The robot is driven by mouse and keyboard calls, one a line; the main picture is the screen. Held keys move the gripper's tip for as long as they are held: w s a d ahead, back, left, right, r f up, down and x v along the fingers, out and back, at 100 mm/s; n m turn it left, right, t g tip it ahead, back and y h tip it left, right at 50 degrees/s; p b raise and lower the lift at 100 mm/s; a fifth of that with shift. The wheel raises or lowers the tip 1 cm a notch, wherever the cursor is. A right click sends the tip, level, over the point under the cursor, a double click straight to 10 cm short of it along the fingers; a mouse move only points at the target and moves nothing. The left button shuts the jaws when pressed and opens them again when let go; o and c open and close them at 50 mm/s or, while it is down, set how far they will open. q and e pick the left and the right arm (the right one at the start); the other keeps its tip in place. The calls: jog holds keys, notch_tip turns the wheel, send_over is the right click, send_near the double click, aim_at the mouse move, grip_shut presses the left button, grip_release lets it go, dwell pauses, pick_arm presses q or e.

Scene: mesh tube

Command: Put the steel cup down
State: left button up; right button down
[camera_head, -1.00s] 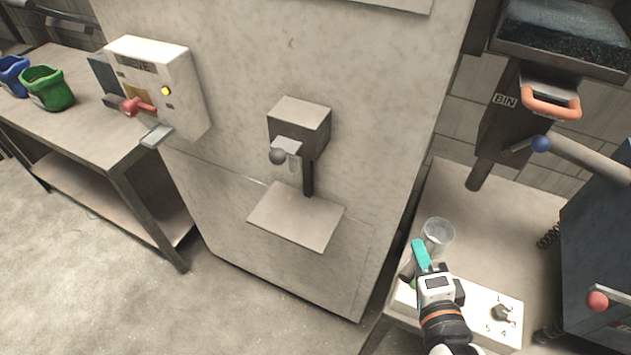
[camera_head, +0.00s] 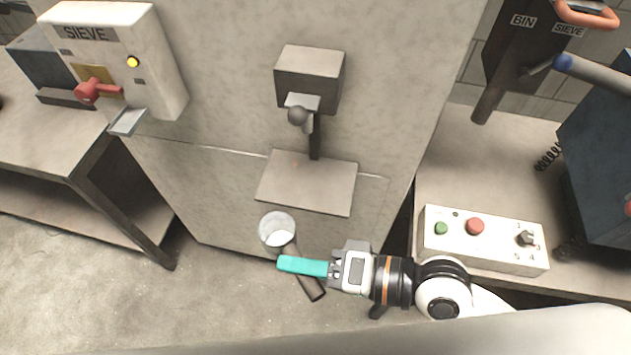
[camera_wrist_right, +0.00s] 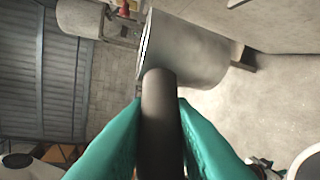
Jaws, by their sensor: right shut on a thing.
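The steel cup (camera_head: 277,228) is a grey metal cup with a dark handle. My right gripper (camera_head: 284,264) is shut on the handle, with its teal fingers on both sides of it. The cup is held in the air in front of the grey machine, below and in front of its small shelf. In the right wrist view the cup (camera_wrist_right: 188,50) lies beyond the fingertips, and the handle (camera_wrist_right: 160,110) runs between the teal fingers. The cup's inside looks pale in the head view. My left gripper is not in view.
A flat shelf plate (camera_head: 307,182) sits under a spout block (camera_head: 308,78) on the machine. A control box (camera_head: 484,239) with green and red buttons lies on the right bench (camera_head: 450,150). A sieve box (camera_head: 110,55) with a red lever is at the left. Open floor lies below the machine.

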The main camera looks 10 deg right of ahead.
aim_at(294, 242)
jog(key=w+b, duration=0.2)
jog(key=w+d+f+b, duration=0.1)
jog(key=w, duration=0.1)
jog(key=w+d, duration=0.1)
jog(key=w, duration=0.3)
jog(key=w+d+f, duration=0.1)
jog(key=w+d, duration=0.1)
jog(key=w, duration=0.3)
jog(key=w+d, duration=0.1)
jog(key=w, duration=0.4)
jog(key=shift+d+f+p, duration=0.3)
jog(key=shift+d+p, duration=0.05)
jog(key=shift+p, duration=0.05)
notch_tip(294, 242, down, 4)
jog(key=shift+r, duration=0.1)
jog(key=shift+w, duration=0.1)
jog(key=shift+f, duration=0.3)
